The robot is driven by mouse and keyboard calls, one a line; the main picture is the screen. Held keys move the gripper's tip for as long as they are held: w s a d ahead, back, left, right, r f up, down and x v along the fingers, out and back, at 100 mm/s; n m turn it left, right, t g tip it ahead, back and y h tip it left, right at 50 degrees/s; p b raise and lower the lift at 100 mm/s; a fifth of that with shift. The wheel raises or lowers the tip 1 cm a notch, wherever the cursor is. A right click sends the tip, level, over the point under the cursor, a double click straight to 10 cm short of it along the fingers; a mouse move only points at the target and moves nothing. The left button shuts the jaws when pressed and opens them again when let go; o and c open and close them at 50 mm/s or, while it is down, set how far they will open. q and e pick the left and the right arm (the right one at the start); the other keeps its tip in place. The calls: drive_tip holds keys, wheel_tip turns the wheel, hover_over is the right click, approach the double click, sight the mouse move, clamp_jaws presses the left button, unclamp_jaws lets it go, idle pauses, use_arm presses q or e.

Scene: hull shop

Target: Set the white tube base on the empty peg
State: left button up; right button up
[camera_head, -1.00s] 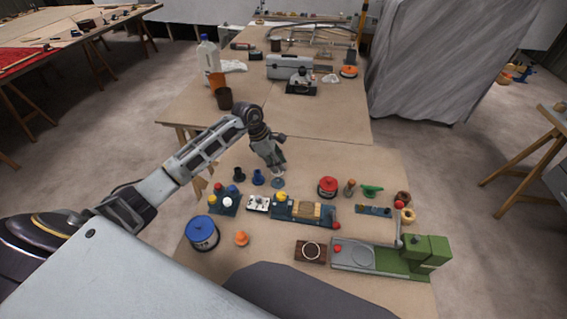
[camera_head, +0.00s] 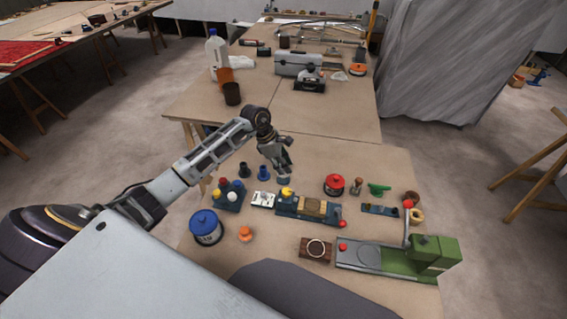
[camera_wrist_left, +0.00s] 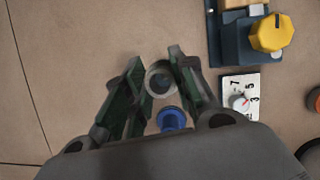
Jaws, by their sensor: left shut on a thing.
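My left gripper (camera_head: 283,166) points down over the near table and is shut on a small grey tube base (camera_head: 283,180). In the left wrist view this tube base (camera_wrist_left: 161,79) shows as a grey ring between the fingertips; whether it touches the table is unclear. A blue tube base (camera_head: 264,172) stands just to its left, also in the left wrist view (camera_wrist_left: 171,119), and a dark one (camera_head: 245,170) stands further left. A dark blue block (camera_head: 227,205) carries red, blue, yellow and white rounded pieces. I cannot make out an empty peg. My right gripper is not in view.
A white dial plate (camera_head: 263,200) and a blue fixture with a yellow knob (camera_head: 287,192) lie close in front. Bare table lies behind the gripper.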

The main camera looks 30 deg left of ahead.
use_arm(q)
drive_tip(key=shift+f+b, duration=0.4)
drive_tip(key=shift+f, duration=0.75)
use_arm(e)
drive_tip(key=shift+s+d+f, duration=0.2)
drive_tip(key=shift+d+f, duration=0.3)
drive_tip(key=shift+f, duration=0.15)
use_arm(q)
drive_tip(key=shift+f, duration=0.1)
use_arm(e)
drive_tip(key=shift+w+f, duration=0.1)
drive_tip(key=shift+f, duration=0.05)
use_arm(q)
drive_tip(key=shift+b, duration=0.3)
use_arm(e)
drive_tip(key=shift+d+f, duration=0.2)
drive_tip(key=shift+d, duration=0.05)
